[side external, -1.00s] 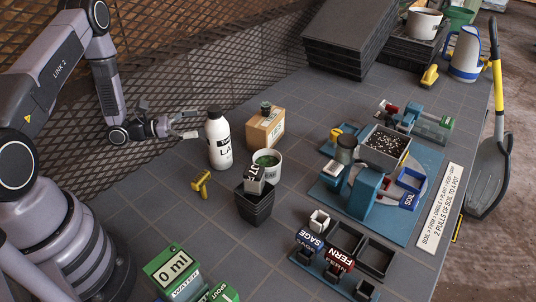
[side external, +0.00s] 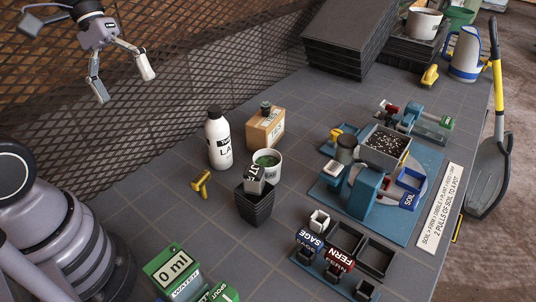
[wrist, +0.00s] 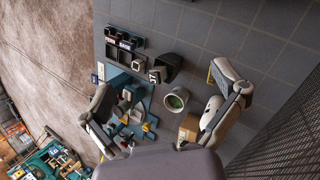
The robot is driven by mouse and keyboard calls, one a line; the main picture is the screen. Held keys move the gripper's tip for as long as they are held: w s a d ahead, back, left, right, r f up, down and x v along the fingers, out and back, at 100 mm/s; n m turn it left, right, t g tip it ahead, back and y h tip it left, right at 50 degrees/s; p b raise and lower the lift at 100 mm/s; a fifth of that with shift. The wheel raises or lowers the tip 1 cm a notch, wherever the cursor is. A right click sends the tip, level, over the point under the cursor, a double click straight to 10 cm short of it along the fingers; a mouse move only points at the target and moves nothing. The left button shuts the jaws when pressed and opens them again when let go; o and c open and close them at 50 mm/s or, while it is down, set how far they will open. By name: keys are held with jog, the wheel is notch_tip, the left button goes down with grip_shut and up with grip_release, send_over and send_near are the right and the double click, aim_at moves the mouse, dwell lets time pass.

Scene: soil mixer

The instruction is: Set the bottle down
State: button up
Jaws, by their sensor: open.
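The white bottle (side external: 218,142) with a black cap and dark label stands upright on the grey tiled table in the side view. It is left of the cardboard box. My gripper (side external: 127,88) is high up at the upper left, well clear of the bottle, with its fingers spread and nothing between them. In the wrist view my gripper (wrist: 160,82) also shows wide apart fingers, and the right finger hides part of the bottle area.
The blue soil station (side external: 333,203) is to the right.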

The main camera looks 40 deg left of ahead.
jog(key=s+a+r+m+t+y, duration=0.5)
jog(key=t, duration=0.1)
jog(key=shift+r+y, duration=0.15)
jog(key=shift+y, duration=0.25)
dwell(0.9)
